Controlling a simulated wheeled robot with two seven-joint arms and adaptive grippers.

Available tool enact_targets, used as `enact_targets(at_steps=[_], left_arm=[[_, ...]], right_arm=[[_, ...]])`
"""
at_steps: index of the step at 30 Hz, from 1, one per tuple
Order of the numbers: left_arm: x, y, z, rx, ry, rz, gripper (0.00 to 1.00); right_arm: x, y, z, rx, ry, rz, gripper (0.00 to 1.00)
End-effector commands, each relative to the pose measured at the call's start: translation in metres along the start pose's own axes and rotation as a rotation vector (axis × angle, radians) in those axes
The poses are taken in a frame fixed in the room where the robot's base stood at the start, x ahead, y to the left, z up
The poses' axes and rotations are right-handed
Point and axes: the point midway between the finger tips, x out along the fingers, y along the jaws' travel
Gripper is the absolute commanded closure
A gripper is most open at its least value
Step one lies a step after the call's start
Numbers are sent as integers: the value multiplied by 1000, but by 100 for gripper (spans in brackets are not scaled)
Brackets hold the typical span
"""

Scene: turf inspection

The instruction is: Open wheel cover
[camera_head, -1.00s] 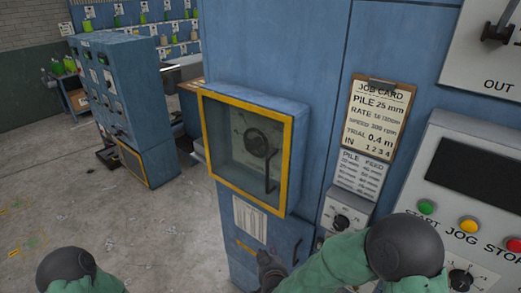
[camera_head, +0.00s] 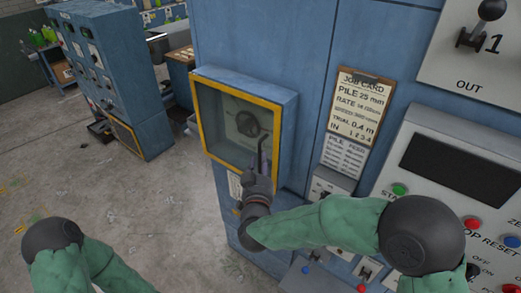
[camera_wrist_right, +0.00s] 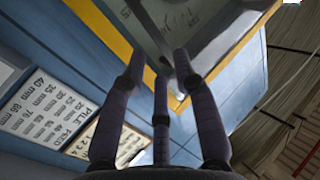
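The wheel cover (camera_head: 279,138) is a clear pane in a yellow frame on a blue box, and it looks shut. A dark wheel (camera_head: 247,123) shows behind the pane. A slim dark upright handle (camera_head: 263,150) is at the cover's lower right, partly hidden by my right gripper (camera_head: 260,168). In the right wrist view, the fingers of my right gripper (camera_wrist_right: 162,70) are spread with gaps between them, close to the yellow frame (camera_wrist_right: 228,55). I cannot tell whether they touch the handle. My left gripper is out of view.
A job card (camera_head: 355,108) on a clipboard hangs right of the cover. A control panel (camera_head: 450,165) with buttons and a dark screen stands further right. Another blue cabinet (camera_head: 100,75) stands back left. Open concrete floor lies at left.

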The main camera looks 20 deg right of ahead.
Motion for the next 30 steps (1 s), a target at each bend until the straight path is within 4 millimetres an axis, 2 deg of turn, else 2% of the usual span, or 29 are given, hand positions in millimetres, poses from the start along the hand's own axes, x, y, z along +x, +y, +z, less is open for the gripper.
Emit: enact_targets(at_steps=[3, 9, 15, 23, 26, 30], left_arm=[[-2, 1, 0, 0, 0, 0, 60], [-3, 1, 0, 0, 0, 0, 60], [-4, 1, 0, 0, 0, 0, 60], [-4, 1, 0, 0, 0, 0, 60], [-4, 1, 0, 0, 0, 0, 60], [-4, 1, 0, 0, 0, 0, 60]], right_arm=[[22, 1, 1, 0, -2, 3, 70], [47, 0, 0, 0, -2, 1, 70], [57, 0, 0, 0, 0, 0, 70], [58, 0, 0, 0, -1, -1, 70], [58, 0, 0, 0, -1, -1, 99], [57, 0, 0, 0, -1, -1, 100]])
